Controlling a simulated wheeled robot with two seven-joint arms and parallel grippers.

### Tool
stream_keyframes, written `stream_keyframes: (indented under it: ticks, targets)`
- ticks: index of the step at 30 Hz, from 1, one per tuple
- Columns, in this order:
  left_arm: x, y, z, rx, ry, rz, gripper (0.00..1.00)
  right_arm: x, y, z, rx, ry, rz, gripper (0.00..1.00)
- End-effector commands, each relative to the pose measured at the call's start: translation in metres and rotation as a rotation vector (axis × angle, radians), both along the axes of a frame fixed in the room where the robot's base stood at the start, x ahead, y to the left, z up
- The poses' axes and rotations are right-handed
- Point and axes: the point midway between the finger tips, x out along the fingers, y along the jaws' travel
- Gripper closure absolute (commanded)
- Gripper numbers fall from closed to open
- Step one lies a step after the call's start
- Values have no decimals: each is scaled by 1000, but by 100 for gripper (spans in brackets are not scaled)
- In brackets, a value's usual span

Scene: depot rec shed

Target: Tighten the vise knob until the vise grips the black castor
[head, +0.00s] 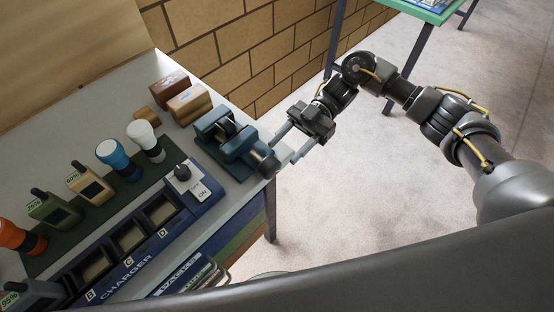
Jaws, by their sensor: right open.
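A blue vise (236,150) stands near the right end of the grey worktop. A small dark piece (229,127), which looks like the black castor, sits between its jaws. I cannot tell whether the jaws touch it. The dark vise knob (264,159) sticks out at the vise's right end, at the worktop edge. My right gripper (284,150) is open, with its two light fingers pointing left toward the knob. The fingertips are at or very near the knob, one on either side as seen here. Contact is not clear. My left gripper is out of view.
A blue charger (205,205) with empty bays and a switch knob runs along the front of the worktop. Several battery tools stand behind it on a green mat (146,184). Wooden blocks (188,104) sit beside the vise. A brick wall is behind; open floor lies right.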

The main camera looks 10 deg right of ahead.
Motion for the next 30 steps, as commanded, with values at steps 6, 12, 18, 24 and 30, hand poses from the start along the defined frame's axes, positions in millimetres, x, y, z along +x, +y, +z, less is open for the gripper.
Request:
stream_keyframes:
  ticks: [6, 12, 18, 24, 30]
  targets:
    - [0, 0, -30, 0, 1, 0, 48, 24, -33, 2, -3, -2, 0, 50]
    - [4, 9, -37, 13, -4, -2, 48, 33, -45, 8, -2, -1, 0, 50]
    - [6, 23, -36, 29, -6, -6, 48, 35, -48, 10, 0, 1, 0, 50]
    - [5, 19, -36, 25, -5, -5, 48, 35, -48, 10, 0, 1, 0, 50]
    - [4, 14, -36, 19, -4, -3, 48, 35, -48, 10, 0, -2, 0, 50]
